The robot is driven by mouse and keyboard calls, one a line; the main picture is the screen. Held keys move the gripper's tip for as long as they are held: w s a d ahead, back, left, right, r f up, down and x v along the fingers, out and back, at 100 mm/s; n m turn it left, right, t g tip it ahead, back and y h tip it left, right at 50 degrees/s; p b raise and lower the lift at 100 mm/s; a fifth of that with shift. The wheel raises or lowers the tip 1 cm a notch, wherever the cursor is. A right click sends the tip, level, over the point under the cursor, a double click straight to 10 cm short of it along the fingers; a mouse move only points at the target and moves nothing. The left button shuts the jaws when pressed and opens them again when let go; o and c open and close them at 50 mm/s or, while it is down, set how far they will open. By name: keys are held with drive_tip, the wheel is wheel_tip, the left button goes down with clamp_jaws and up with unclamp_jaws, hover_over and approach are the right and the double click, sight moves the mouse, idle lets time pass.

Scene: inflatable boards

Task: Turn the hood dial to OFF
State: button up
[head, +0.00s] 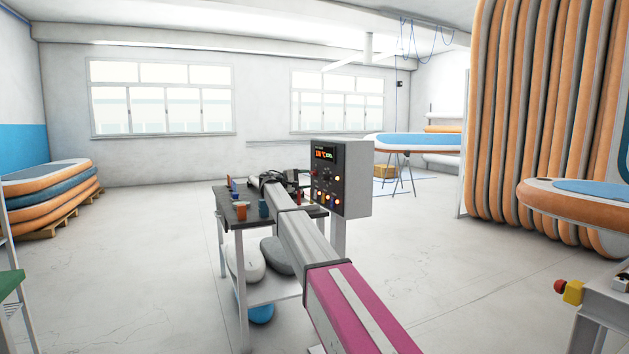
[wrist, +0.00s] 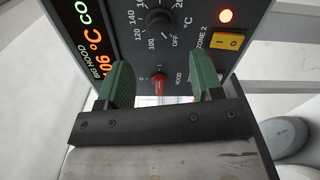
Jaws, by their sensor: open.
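A grey control box (head: 352,182) with a dark front panel stands on a post beside the workbench. In the wrist view its panel carries a black round dial (wrist: 158,20) with temperature numbers and an OFF mark at its lower right; its top is cut off and I cannot tell its exact setting. Below it is a small red-handled switch (wrist: 159,84), with the word HOOD beside it. My gripper (wrist: 162,78) is open, with green pads either side of the red switch in the picture; contact is not clear. The dial lies above the fingertips. In the head view my gripper (head: 270,179) is small and dark.
The workbench (head: 232,217) holds several small cups. Open floor surrounds the bench. Boards are stacked at left and right.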

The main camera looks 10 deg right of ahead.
drive_tip(key=shift+v, duration=1.45)
drive_tip(key=s+d+f+g+y, duration=0.1)
drive_tip(key=s+d+f+y, duration=0.25)
drive_tip(key=s+f, duration=0.6)
drive_tip(key=s+d+f+m+g+y, duration=0.15)
drive_tip(key=s+d+f, duration=0.4)
drive_tip(key=f, duration=0.75)
drive_tip(key=s+d+f+n+y, duration=0.1)
drive_tip(key=s+d+f+y, duration=0.25)
drive_tip(key=s+f, duration=0.7)
drive_tip(key=s+f+m+g+y, duration=0.1)
drive_tip(key=s+f+y, duration=0.2)
drive_tip(key=s, duration=0.6)
drive_tip(key=s+a+f+m+g+y, duration=0.1)
drive_tip(key=s+f+m+y, duration=0.1)
drive_tip(key=s+f, duration=0.6)
drive_tip(key=s+a+f+m+g+y, duration=0.1)
drive_tip(key=s+f+m+y, duration=0.1)
drive_tip(key=s+f, duration=0.4)
drive_tip(key=s+y, duration=0.1)
drive_tip(key=s, duration=0.4)
drive_tip(key=shift+s+y, duration=0.15)
drive_tip(key=shift+y, duration=0.2)
drive_tip(key=shift+f, duration=0.1)
